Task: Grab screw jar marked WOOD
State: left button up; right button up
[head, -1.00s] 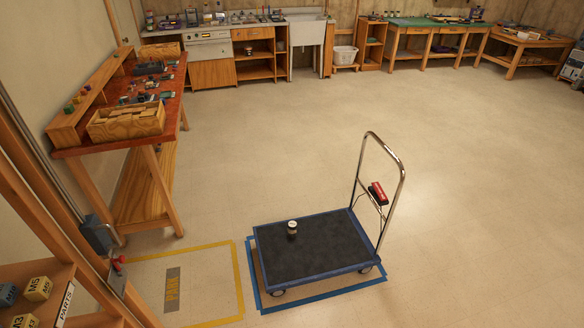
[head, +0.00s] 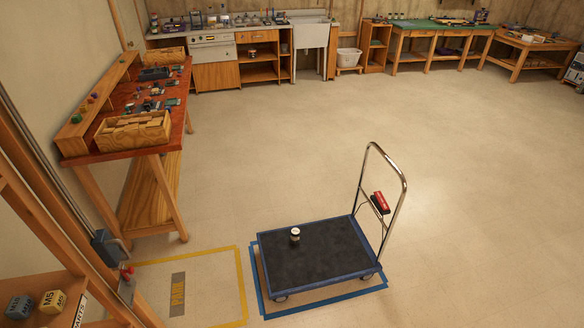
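A small jar (head: 295,235) with a pale lid stands upright on the dark deck of a blue platform cart (head: 330,262). Its label is too small to read, so I cannot tell whether it is marked WOOD. The cart stands inside a blue taped outline on the floor, with its chrome handle (head: 401,205) at the right. No other jar can be made out clearly as a screw jar. Neither of my grippers is in the head view.
A wooden workbench (head: 135,140) with tools and a wooden box (head: 133,131) stands at the left. A shelf (head: 82,290) with marked blocks is at the lower left. A yellow taped area (head: 240,290) is beside the cart. Counters line the back; the central floor is clear.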

aim_at(294, 232)
jog(key=i+u, duration=0.35)
jog(key=i, duration=1.5)
jog(key=i+j+z, duration=0.1)
jog(key=i+z, duration=0.3)
jog(key=i+j+z, duration=0.2)
jog(key=i+z, duration=0.2)
jog(key=i+j+z, duration=0.9)
jog(key=j+z, duration=0.2)
jog(key=z, duration=0.15)
jog(key=i+j+z, duration=0.1)
jog(key=j+z, duration=1.25)
jog(key=z, duration=0.15)
